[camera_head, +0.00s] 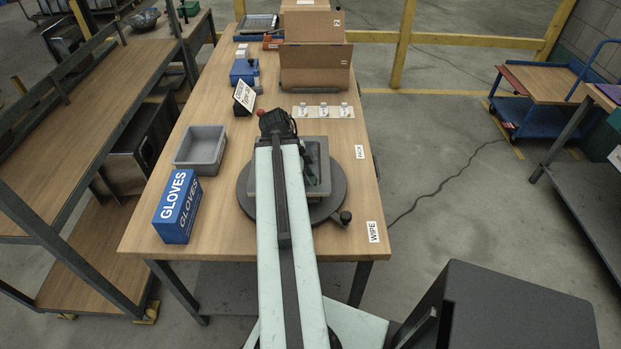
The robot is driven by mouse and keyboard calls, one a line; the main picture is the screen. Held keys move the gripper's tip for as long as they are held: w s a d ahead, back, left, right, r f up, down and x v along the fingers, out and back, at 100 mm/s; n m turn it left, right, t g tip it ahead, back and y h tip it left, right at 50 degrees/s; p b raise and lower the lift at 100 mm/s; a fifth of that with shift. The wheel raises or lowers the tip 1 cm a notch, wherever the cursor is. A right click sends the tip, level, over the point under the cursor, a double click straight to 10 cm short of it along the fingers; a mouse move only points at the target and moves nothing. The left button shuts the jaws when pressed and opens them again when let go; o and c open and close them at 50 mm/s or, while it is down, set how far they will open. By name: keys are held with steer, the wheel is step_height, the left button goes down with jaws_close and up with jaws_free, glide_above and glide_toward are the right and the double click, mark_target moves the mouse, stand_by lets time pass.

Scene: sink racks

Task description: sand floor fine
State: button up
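My arm reaches from the bottom of the view up over a round dark turntable (246,199) on the wooden workbench. A square grey tray or box (324,184) sits on the turntable, and my arm covers its left part. My gripper (309,168) seems to point down into this box, beside the arm. Its fingers are too dark and small to read, and I cannot tell whether they hold anything. The box's inner floor is mostly hidden. I cannot make out a sanding tool.
A grey bin (201,146) and a blue gloves box (178,206) stand left of the turntable. A white card with small bottles (323,112) and a cardboard box (315,66) lie beyond. A knob (345,217) juts from the turntable.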

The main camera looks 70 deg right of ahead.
steer(key=shift+r, duration=0.1)
step_height(320, 180, up, 6)
steer(key=p, duration=0.6)
steer(key=shift+r+p, duration=1.4)
steer(key=shift+p, duration=0.1)
